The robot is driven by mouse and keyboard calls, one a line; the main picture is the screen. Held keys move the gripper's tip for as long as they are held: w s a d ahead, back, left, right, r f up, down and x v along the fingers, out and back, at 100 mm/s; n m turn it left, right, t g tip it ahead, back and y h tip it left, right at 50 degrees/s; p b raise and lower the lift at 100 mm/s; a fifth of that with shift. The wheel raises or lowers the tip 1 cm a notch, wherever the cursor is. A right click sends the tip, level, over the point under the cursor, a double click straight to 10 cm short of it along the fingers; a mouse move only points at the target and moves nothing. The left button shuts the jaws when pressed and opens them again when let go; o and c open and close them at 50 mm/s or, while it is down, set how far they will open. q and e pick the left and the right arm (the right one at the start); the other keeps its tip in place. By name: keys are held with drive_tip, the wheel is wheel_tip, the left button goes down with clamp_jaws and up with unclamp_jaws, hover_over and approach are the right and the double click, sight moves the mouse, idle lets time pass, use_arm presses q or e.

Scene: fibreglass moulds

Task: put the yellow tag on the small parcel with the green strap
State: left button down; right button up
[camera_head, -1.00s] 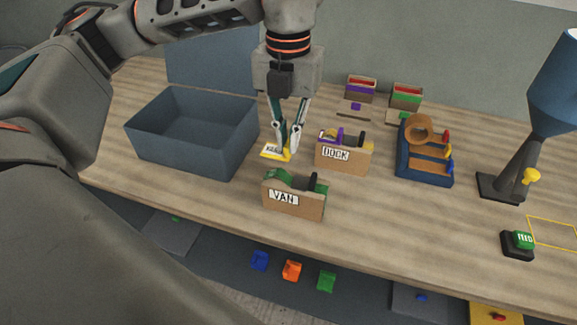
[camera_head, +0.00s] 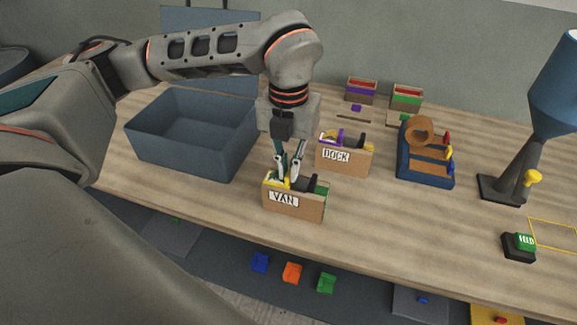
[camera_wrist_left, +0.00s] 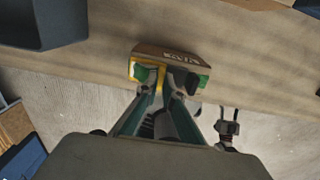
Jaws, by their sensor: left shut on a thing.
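The small brown parcel with the green strap (camera_head: 302,204) stands near the table's front edge and bears a white VAN label. It also shows in the left wrist view (camera_wrist_left: 165,54), with green (camera_wrist_left: 203,76) at its right end. My left gripper (camera_head: 287,180) is directly over its top, with its fingers pointing down. It is shut on the yellow tag (camera_wrist_left: 137,74), which is at the parcel's top left and partly hidden by the fingers. I cannot tell whether the tag rests on the parcel. A dark two-pronged shape (camera_wrist_left: 228,128) may be my right gripper.
A DOCK parcel with a purple strap (camera_head: 343,160) stands close behind. A blue-grey bin (camera_head: 190,150) is at left, a blue rack (camera_head: 426,178) and lamp (camera_head: 505,187) at right. A green button (camera_head: 519,244) is at front right.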

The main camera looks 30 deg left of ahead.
sight(288, 173)
use_arm(q)
drive_tip(key=c, duration=2.2)
unclamp_jaws()
drive_tip(key=shift+f, duration=0.1)
wheel_tip(288, 173, up, 12)
drive_tip(key=shift+r, duration=0.2)
drive_tip(key=shift+s+f, duration=0.1)
